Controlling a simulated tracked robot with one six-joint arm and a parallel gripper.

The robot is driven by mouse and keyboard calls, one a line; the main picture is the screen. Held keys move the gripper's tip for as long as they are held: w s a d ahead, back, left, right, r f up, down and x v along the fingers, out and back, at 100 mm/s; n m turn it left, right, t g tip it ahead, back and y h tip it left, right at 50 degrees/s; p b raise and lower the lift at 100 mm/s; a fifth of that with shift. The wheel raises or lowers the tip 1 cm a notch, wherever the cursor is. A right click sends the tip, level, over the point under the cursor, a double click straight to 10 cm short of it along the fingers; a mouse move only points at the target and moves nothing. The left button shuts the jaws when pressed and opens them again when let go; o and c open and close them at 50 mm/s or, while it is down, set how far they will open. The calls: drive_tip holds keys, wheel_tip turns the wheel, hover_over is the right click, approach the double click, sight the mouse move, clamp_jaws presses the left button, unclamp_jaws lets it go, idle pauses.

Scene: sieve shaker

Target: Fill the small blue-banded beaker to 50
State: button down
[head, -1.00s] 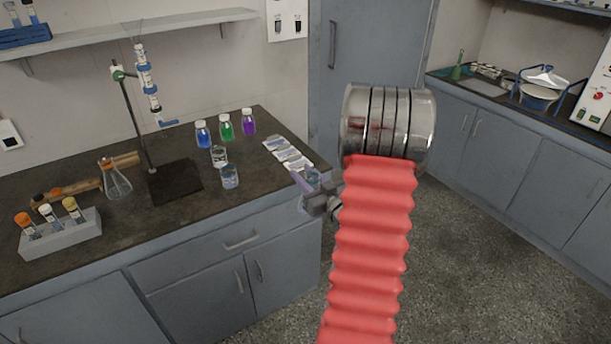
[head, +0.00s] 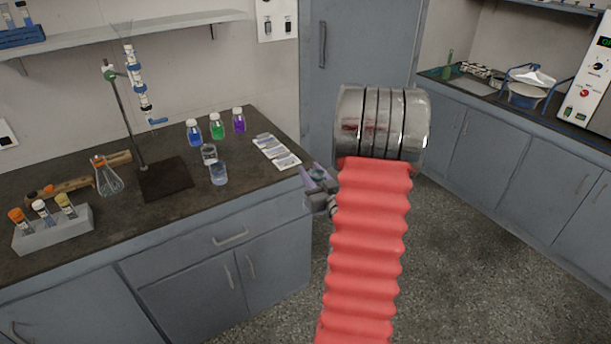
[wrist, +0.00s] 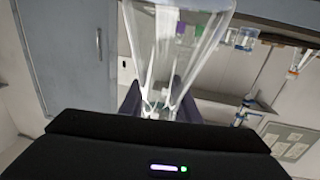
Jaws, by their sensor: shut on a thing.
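My gripper (wrist: 160,98) is shut on a clear glass vessel (wrist: 178,40), which fills the upper middle of the wrist view. I cannot tell its band or its contents. In the head view the gripper (head: 319,186) is beside the bench's right end, partly hidden by my red arm, and the held vessel is not clear there. Two small clear beakers stand on the bench, a rear one (head: 209,154) with dark and white marks and a front one (head: 218,174) with a bluish look. Which has the blue band is too small to be sure.
Blue (head: 194,134), green (head: 216,128) and purple (head: 238,121) bottles stand behind the beakers. A burette stand (head: 124,110), flask (head: 108,178) and tube rack (head: 55,230) are further left. Open floor lies right.

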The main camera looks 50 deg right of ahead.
drive_tip(key=w+a+f+y, duration=0.1)
drive_tip(key=w+a, duration=1.5)
drive_tip(key=a, duration=0.3)
drive_tip(key=w+a+f+n+y, duration=0.1)
drive_tip(key=w+a+n+y, duration=0.1)
drive_tip(key=a, duration=1.1)
drive_tip(key=w+a+n+t+y, duration=0.1)
drive_tip(key=w+a+n+y, duration=0.2)
drive_tip(key=a, duration=1.1)
drive_tip(key=shift+w+f+t+y, duration=0.25)
drive_tip(key=shift+f+t+y, duration=0.1)
drive_tip(key=shift+y, duration=0.45)
